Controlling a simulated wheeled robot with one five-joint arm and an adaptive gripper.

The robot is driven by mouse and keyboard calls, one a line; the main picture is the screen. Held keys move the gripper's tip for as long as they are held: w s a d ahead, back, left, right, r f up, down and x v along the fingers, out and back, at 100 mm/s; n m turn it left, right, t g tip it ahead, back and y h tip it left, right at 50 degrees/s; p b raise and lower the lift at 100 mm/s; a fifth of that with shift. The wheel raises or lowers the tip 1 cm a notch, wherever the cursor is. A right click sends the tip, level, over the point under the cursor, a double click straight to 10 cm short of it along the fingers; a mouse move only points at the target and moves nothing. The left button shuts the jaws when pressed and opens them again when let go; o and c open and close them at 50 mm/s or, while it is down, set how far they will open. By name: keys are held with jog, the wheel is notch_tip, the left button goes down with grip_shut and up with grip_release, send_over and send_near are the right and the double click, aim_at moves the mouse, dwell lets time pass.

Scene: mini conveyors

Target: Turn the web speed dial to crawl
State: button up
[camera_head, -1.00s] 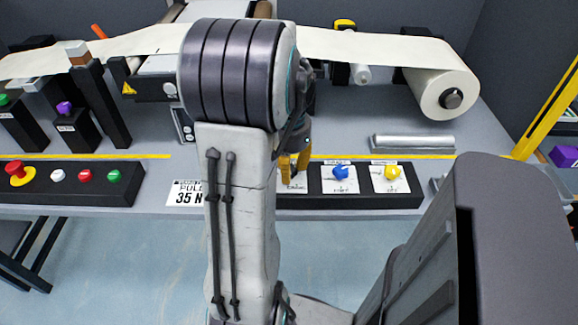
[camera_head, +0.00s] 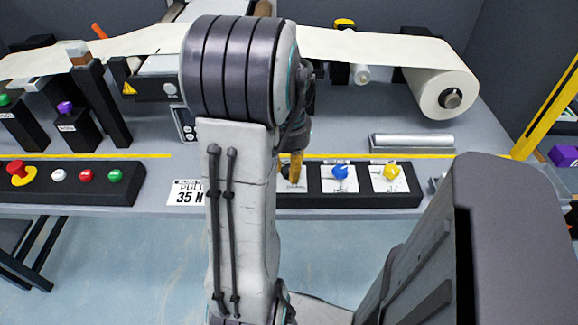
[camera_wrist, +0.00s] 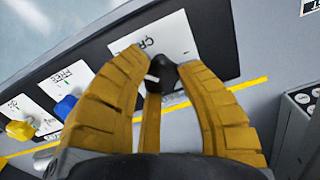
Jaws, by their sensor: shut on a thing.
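The web speed dial, a black knob with a white mark (camera_wrist: 165,77), sits on a white plate (camera_wrist: 152,42) in the wrist view. The plate's lettering starts with "CRA"; the rest is hidden. My gripper's yellow fingers (camera_wrist: 165,68) are closed on the knob from both sides. The white mark shows on the knob's left side, between the fingers. In the head view my gripper (camera_head: 294,165) is at the left plate of the black panel (camera_head: 357,200), and my arm and fingers hide the knob.
A blue knob (camera_head: 340,172) and a yellow knob (camera_head: 391,171) stand to the right on the same panel. A button box (camera_head: 130,182) with a red stop button (camera_head: 18,172) is at the left. A pale web roll (camera_head: 440,80) and a metal bar (camera_head: 412,141) lie behind.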

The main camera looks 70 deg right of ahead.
aim_at(289, 168)
dwell(0.3)
jog(key=o, duration=1.2)
notch_tip(289, 168, up, 12)
jog(key=shift+d, duration=0.1)
dwell(0.6)
